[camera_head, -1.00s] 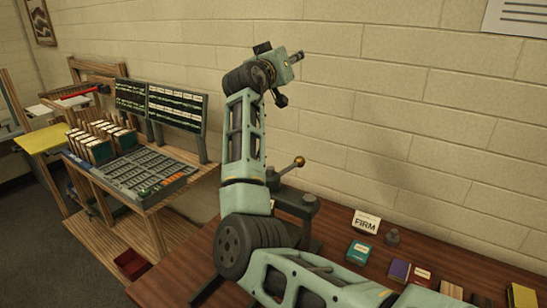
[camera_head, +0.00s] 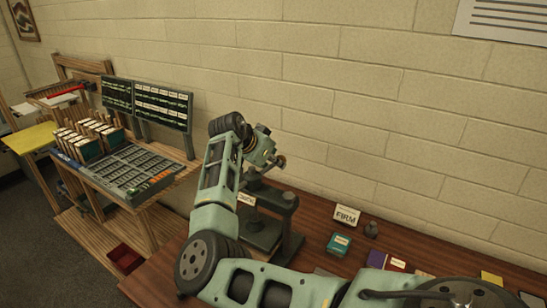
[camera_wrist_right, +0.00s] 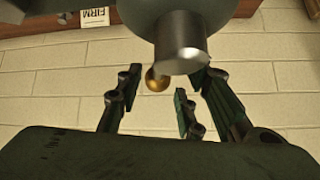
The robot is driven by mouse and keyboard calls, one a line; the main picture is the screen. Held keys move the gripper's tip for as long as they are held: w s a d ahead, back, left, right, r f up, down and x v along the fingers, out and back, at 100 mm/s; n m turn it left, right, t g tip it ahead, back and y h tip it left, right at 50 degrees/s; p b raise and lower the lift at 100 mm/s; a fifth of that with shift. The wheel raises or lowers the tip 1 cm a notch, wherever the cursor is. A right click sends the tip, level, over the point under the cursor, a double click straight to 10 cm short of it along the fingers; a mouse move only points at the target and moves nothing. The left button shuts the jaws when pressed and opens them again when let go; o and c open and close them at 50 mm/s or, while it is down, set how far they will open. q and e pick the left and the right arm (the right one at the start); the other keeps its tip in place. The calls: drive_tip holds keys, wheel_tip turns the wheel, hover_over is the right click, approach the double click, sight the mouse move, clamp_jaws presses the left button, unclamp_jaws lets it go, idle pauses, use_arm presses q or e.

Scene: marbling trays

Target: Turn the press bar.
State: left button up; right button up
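The dark grey press (camera_head: 272,215) stands on the wooden table below my right arm, partly hidden by it. My right gripper (camera_head: 272,158) is just above the press, near its top. In the right wrist view, the brass ball (camera_wrist_right: 157,80) of the press bar lies between the spread fingers of my right gripper (camera_wrist_right: 163,84). A grey cylinder (camera_wrist_right: 181,42), seemingly part of the press, is close in front. The fingers are open; contact with the ball cannot be told. The bar itself is mostly hidden in the head view. My left gripper is not in view.
A FIRM card (camera_head: 346,216), a small grey weight (camera_head: 371,229) and a teal booklet (camera_head: 338,244) lie right of the press. A wooden stand at left holds a grey keyed panel (camera_head: 130,170) and dark screens (camera_head: 160,105). A block wall is close behind.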

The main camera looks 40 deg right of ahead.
drive_tip(key=shift+w+d+f, duration=0.1)
drive_tip(key=shift+d+f, duration=0.1)
drive_tip(key=shift+f, duration=0.1)
drive_tip(key=shift+r, duration=0.1)
clamp_jaws()
drive_tip(key=shift+d, duration=0.1)
